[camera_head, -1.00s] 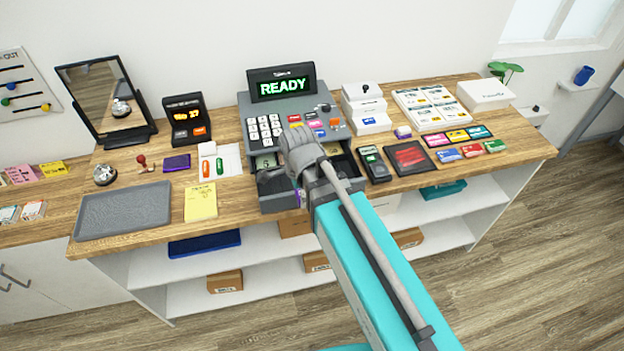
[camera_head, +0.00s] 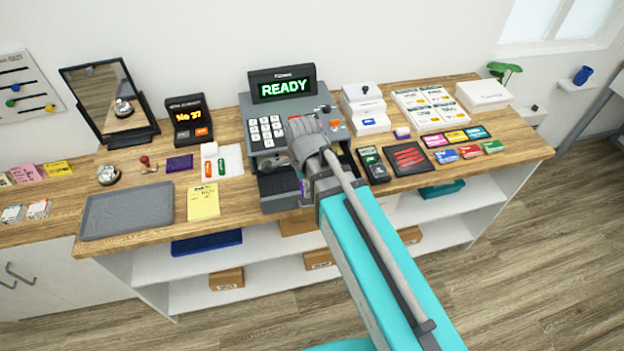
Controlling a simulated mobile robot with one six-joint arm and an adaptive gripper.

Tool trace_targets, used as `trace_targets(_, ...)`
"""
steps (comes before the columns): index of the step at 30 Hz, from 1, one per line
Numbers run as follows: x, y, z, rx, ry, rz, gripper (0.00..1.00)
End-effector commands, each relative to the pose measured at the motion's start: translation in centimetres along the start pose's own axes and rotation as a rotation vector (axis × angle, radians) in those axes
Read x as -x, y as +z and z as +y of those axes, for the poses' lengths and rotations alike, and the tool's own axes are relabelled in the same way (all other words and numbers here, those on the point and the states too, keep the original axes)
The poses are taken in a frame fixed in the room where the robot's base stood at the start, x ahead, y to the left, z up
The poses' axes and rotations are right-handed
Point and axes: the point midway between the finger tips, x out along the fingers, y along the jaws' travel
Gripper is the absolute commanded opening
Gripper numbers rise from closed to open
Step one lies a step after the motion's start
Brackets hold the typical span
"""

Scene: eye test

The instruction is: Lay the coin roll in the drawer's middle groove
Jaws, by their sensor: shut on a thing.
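The cash register (camera_head: 262,108) stands at the middle of the counter, its screen reading READY. Its drawer (camera_head: 280,204) is open toward me, with dark compartments. My arm and wrist cover much of the drawer, including its middle, so I cannot make out the middle groove. My gripper (camera_head: 301,178) is over the drawer, pointing down, with its fingers mostly hidden. A small purple piece, seemingly the coin roll (camera_head: 303,188), shows beside it and is held in it. I cannot tell whether the roll touches the drawer.
A white tray (camera_head: 234,153) with an orange roll (camera_head: 208,168) and a green roll (camera_head: 222,167) lies left of the register. A yellow notepad (camera_head: 203,204) and grey tray (camera_head: 127,211) are farther left. A card terminal (camera_head: 373,164) stands close on the right.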

Motion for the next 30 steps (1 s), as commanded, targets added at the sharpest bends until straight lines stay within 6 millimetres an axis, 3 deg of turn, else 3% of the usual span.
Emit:
trace_targets(13,-3.8,-2.4,-7.6,-0.002,0.0,0.0,0.37)
trace_targets(24,-7.3,-3.4,-10.1,-0.001,0.0,0.0,0.37)
trace_targets(30,-8.3,-3.7,-11.0,-0.002,0.0,0.0,0.37)
